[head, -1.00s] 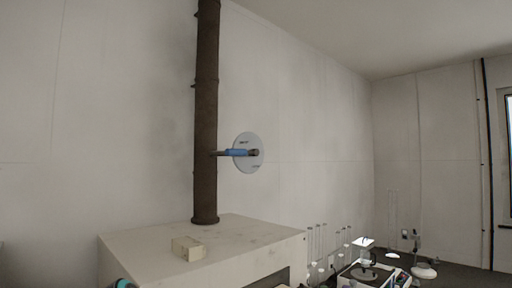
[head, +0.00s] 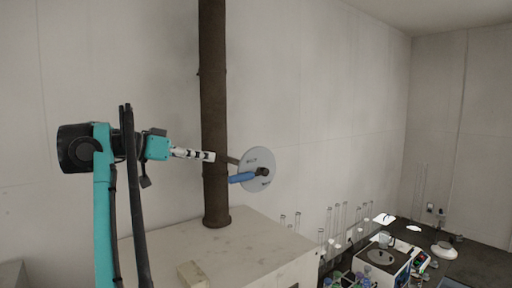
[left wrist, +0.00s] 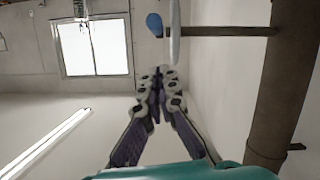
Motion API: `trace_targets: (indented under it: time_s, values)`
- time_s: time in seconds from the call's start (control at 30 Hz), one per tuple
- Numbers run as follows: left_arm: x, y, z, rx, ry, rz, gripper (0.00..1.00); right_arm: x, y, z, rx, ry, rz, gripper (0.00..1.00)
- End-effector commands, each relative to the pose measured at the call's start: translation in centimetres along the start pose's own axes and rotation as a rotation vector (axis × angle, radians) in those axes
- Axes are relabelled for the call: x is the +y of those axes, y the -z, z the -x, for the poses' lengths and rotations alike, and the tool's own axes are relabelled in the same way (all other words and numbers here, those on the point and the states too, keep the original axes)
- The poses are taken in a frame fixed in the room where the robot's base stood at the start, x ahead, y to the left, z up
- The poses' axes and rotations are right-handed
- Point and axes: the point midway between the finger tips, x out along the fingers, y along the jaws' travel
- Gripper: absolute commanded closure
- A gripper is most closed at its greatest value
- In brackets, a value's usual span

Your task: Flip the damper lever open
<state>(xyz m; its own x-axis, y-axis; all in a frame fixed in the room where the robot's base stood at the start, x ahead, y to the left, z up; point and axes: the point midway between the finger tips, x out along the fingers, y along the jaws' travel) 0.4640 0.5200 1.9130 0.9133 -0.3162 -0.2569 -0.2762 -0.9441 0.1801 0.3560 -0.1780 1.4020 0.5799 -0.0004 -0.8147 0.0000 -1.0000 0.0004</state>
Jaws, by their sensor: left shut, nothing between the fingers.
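The damper lever has a blue handle (head: 241,178), which points left and slightly down from a dark hub in front of a pale round disc (head: 257,160). The disc stands on a short rod to the right of the dark vertical pipe (head: 214,110). My left gripper (head: 212,156) is shut and empty, its tip overlapping the pipe in the head view, left of the handle. In the left wrist view the closed fingers (left wrist: 158,72) lie below the blue handle end (left wrist: 154,24) and the edge-on disc (left wrist: 175,32), with a visible gap to the handle. My right gripper is out of view.
The pipe rises from a pale box-shaped housing (head: 250,250) with a small beige block (head: 192,274) on top. Glass tubes (head: 340,220) and a white bench device (head: 385,262) stand at lower right. The wall is close behind the pipe.

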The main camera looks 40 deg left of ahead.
Motion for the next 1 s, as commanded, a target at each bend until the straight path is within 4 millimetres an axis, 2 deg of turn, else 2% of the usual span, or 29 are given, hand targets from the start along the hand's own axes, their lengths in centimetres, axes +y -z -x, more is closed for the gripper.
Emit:
trace_targets:
  time_s: [0.03, 0.13, 0.57, 0.77, 1.0]
  values:
    - [-0.1, 1.1, 0.8, 0.012, 0.004, -0.008, 1.0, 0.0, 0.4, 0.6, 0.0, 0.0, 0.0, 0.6]
    - [-0.4, 1.7, 1.4, 0.028, 0.007, -0.019, 1.0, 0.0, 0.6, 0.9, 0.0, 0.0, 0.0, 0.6]
    - [-0.4, 1.7, 1.1, 0.031, 0.006, -0.022, 1.0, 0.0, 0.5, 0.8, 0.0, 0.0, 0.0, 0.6]
    - [-0.3, 1.8, -1.5, 0.03, 0.003, -0.022, 1.0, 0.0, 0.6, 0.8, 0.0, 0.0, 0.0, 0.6]
    - [-0.3, 2.0, -6.7, 0.03, 0.003, -0.023, 1.0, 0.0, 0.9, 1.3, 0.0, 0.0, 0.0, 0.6]
